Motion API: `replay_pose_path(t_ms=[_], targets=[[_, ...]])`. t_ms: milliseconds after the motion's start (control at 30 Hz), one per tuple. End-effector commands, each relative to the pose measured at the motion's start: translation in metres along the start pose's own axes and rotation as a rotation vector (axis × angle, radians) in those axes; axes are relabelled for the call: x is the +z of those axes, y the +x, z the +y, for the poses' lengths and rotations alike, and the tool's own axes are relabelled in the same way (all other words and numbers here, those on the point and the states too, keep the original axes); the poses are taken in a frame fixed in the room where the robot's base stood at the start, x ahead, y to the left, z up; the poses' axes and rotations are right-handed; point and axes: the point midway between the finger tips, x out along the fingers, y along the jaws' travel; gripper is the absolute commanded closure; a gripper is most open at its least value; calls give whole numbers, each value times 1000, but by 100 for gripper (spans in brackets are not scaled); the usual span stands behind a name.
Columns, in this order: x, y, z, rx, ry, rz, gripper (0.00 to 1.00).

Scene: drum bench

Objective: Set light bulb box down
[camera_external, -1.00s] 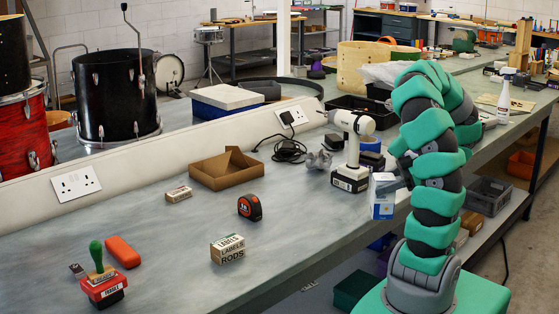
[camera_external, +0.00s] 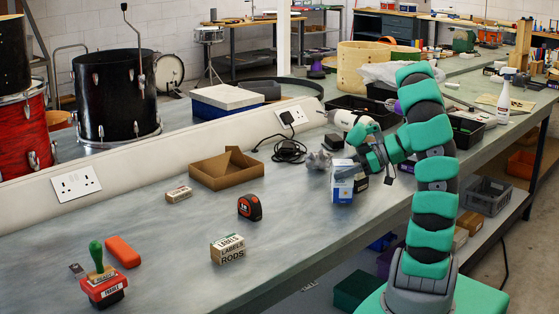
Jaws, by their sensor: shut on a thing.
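The light bulb box (camera_external: 343,186), a small white and blue carton, is upright over the right part of the bench, in front of the white cordless drill (camera_external: 342,119). My gripper (camera_external: 361,166) is at the box's upper right side and is shut on it. The fingertips are small and partly hidden. I cannot tell whether the bottom of the box touches the bench top (camera_external: 290,215) or hangs just above it. The box and gripper hide most of the drill's handle and base.
A brown open carton (camera_external: 227,172), a tape measure (camera_external: 250,207) and a labels box (camera_external: 228,248) are to the left. Crumpled grey material (camera_external: 318,160) lies close behind the light bulb box. The bench between the labels box and the light bulb box is clear.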

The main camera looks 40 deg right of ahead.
Motion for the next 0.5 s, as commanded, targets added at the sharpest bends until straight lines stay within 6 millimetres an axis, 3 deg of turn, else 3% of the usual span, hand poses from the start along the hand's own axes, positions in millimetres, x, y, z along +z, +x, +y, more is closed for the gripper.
replay_pose_path(t_ms=[233,333,500], targets=[[-9,26,25,-3,-2,1,66],[4,29,24,1,2,3,66],[4,28,24,1,-1,0,66]])
